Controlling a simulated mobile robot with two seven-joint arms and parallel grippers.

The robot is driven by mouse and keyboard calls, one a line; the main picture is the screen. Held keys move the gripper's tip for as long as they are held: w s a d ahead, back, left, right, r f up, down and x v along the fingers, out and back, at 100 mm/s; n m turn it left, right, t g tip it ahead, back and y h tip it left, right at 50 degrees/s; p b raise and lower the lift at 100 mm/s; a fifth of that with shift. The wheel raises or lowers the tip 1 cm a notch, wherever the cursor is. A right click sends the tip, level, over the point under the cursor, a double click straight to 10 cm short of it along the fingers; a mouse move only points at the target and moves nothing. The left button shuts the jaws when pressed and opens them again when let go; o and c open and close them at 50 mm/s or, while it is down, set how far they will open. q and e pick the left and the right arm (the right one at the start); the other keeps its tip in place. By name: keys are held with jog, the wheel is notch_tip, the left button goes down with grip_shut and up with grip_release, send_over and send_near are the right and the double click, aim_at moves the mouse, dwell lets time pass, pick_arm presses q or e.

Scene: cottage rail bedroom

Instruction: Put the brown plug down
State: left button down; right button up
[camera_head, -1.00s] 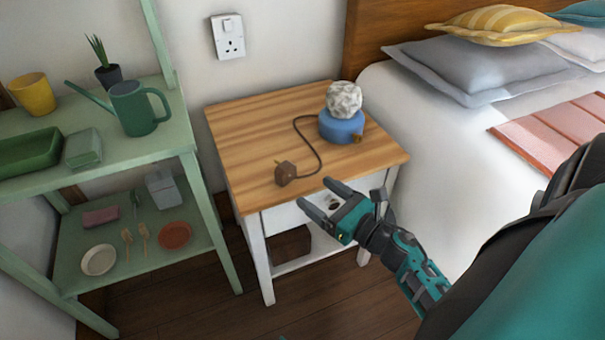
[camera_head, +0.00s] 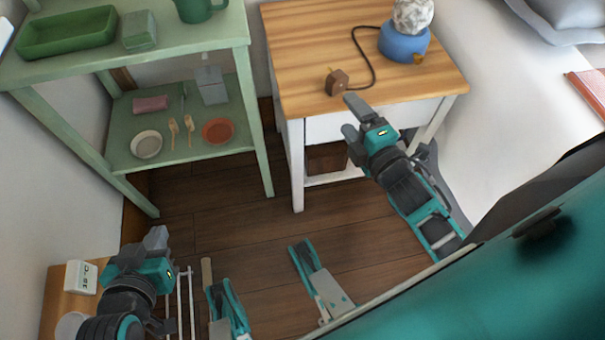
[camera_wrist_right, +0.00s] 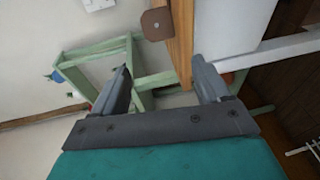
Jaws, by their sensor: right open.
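The brown plug (camera_head: 337,82) lies on the front left part of the wooden bedside table top (camera_head: 300,45). Its dark cord runs back to the blue lamp base (camera_head: 403,43). My right gripper (camera_head: 350,118) is open and empty, just off the table's front edge, near the plug but apart from it. In the right wrist view the plug (camera_wrist_right: 156,24) shows beyond the open fingers (camera_wrist_right: 162,85), near the table edge. My left gripper (camera_head: 143,246) is at the lower left, away from the table; its finger gap is not clear.
A green shelf (camera_head: 257,120) stands left of the table, with a green tray (camera_head: 68,33) on top and dishes below. The bed (camera_head: 520,100) is on the right. A small wooden surface (camera_head: 57,300) is at lower left. Wooden floor between is mostly clear.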

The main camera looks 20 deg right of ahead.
jog(key=s+a+f+m+g+y, duration=0.2)
jog(key=a+m+g, duration=0.1)
jog(key=a+m, duration=0.3)
jog(key=s+a+f+m+g+y, duration=0.2)
jog(key=s+a+m, duration=0.1)
jog(key=a+m, duration=0.4)
jog(key=shift+s+a+m+g, duration=0.3)
jog(key=shift+m+g, duration=0.1)
jog(key=shift+m, duration=0.4)
pick_arm(q)
jog(key=s+a+r+y+p, duration=0.1)
jog(key=a+r+p, duration=0.3)
jog(key=r+p, duration=0.9)
jog(key=s+p, duration=0.1)
jog(key=p, duration=0.5)
pick_arm(e)
jog(key=s+d+r+h, duration=0.1)
jog(key=d+r, duration=0.3)
jog(key=r, duration=0.9)
jog(key=shift+s, duration=0.4)
pick_arm(q)
jog(key=shift+a, duration=0.1)
